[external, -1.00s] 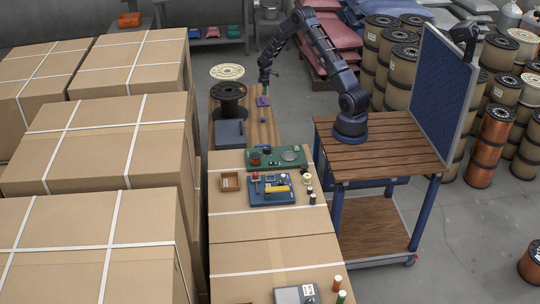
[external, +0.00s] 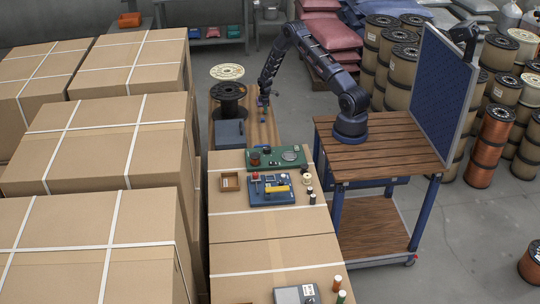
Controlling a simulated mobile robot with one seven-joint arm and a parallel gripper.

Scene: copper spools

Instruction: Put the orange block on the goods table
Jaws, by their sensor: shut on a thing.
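My gripper (external: 263,103) hangs over the narrow wooden table (external: 262,136) in the external view, right of the dark spool. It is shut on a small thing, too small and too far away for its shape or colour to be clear. I cannot make out an orange block for certain. A small dark bluish thing (external: 263,121) shows just below the gripper, on or over the wooden boards. Which surface is the goods table is not marked in the picture.
A dark spool (external: 229,91) and a grey box (external: 229,133) stand close left of my gripper. Nearer are a green board (external: 276,158) and a blue board (external: 273,190) on cardboard. Big strapped cartons (external: 95,140) fill the left. An orange thing (external: 130,19) lies far back.

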